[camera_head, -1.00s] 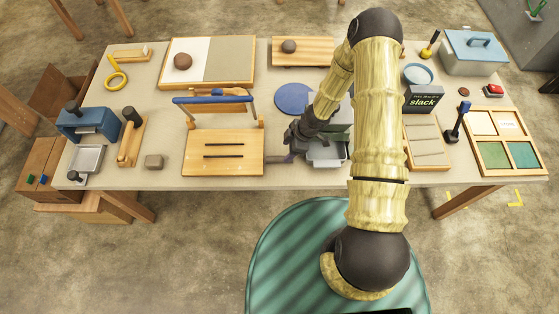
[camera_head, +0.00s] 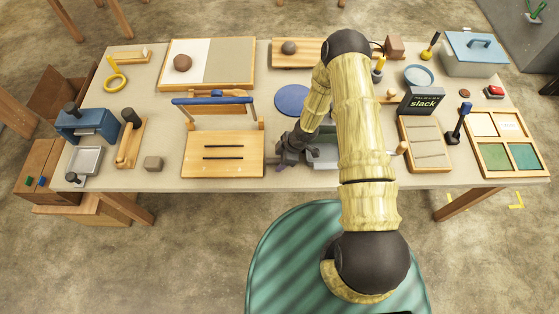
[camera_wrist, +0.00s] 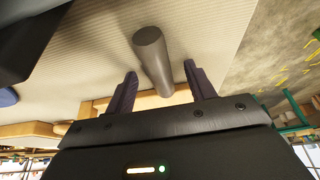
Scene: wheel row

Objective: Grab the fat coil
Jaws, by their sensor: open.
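A thick grey-brown cylinder (camera_wrist: 153,58), which looks like the fat coil, shows in the wrist view with its round end facing the camera. It runs between the two fingers of my gripper (camera_wrist: 160,70). The fingers are apart, with visible gaps on both sides of the cylinder, so they do not grip it. In the head view my gripper (camera_head: 283,160) is near the front edge of the table, just right of the slotted wooden board. I cannot make out the cylinder there; my gripper and arm block that area.
The slotted wooden board (camera_head: 222,164) stands close left of my gripper. A grey tray (camera_head: 323,153) is close on its right, partly behind my arm. A grooved board (camera_head: 426,144) and black "slack" box (camera_head: 424,101) stand farther right. The table's front edge is near.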

